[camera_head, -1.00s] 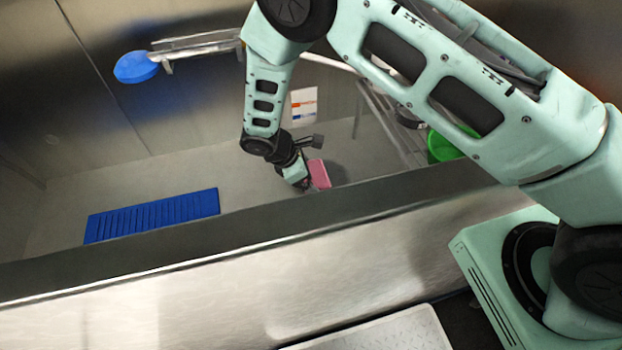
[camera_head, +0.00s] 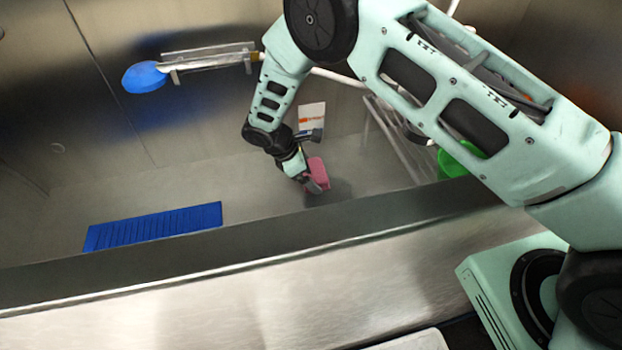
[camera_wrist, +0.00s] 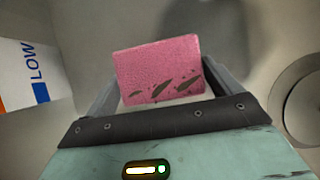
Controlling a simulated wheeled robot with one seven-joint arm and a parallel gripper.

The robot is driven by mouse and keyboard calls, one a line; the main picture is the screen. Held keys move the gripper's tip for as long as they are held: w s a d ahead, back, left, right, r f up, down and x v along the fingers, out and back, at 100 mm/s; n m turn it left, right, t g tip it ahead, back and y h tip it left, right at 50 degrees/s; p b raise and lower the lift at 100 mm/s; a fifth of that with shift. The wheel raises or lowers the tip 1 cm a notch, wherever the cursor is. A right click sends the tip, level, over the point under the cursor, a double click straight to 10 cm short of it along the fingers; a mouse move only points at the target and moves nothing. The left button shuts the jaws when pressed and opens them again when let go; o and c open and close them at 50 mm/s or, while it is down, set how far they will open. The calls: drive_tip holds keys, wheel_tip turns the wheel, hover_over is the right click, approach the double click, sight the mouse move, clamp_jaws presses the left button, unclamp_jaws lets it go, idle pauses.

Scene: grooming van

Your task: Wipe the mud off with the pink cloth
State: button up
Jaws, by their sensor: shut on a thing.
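The pink cloth (camera_head: 317,172) is held in my gripper (camera_head: 314,184), low inside the metal tub. In the wrist view the pink cloth (camera_wrist: 158,65) is a block-like pad between the two fingers of my gripper (camera_wrist: 160,92), with several dark brown streaks along its near edge. A dark patch (camera_head: 338,193) lies on the tub floor beside the cloth, partly hidden by the tub's front wall. I cannot tell whether it is mud or shadow. Whether the cloth touches the floor is unclear.
The tub's front wall (camera_head: 150,255) stands between my body and the tub floor. A blue slatted mat (camera_head: 155,226) lies at the left. A blue round-headed brush (camera_head: 145,78) hangs on the back wall. A white label (camera_wrist: 30,70) and a round fitting (camera_wrist: 300,102) flank the gripper.

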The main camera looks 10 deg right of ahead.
drive_tip(key=shift+w, duration=0.55)
drive_tip(key=shift+r, duration=0.1)
drive_tip(key=shift+r+p, duration=2.05)
drive_tip(key=shift+r, duration=0.9)
drive_tip(key=shift+r, duration=0.1)
